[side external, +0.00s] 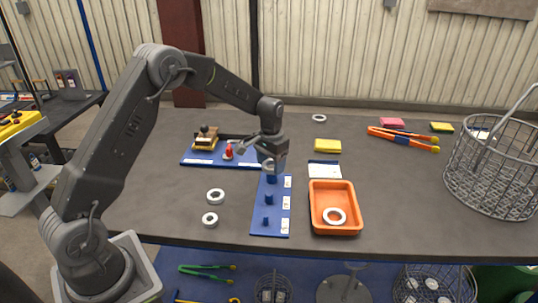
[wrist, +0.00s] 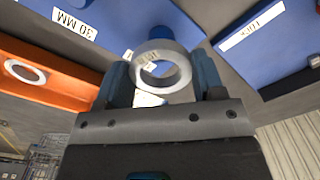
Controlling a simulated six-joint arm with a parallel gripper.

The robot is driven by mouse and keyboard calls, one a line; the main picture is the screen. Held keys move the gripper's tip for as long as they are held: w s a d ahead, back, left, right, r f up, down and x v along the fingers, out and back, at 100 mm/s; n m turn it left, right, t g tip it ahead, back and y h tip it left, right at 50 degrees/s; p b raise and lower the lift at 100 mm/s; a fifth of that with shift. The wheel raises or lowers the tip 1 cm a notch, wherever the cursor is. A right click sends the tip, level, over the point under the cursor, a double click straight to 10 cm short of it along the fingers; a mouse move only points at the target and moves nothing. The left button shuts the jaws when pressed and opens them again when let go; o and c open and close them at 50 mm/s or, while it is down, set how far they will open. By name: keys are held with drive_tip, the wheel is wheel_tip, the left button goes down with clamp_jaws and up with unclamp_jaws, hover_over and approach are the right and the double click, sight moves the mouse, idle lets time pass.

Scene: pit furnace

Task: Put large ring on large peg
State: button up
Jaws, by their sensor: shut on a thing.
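My gripper (side external: 272,158) is shut on a light grey ring, held over the far end of the blue peg board (side external: 258,225). The ring (wrist: 163,48) sits between the fingers (wrist: 163,85) in the wrist view, its hole open to the camera. A blue peg (side external: 272,178) at the board's far end is just below the gripper; it also shows in the wrist view (wrist: 160,35), just beyond the ring's rim. The ring appears apart from the peg and not around it. Two shorter blue pegs (side external: 269,199) stand nearer, bare.
White rings (side external: 216,189) lie left of the board, another (side external: 334,222) in the orange tray (side external: 350,190). A second blue board (side external: 195,162) with a red-handled part is behind left. A yellow block (side external: 327,146) and wire basket (side external: 490,180) stand to the right.

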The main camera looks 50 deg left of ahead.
sight(271, 175)
drive_tip(key=shift+f, duration=1.85)
drive_tip(key=shift+f, duration=0.55)
drive_tip(key=o, duration=0.8)
drive_tip(key=shift+c, duration=0.2)
wheel_tip(271, 175, up, 11)
idle(0.6)
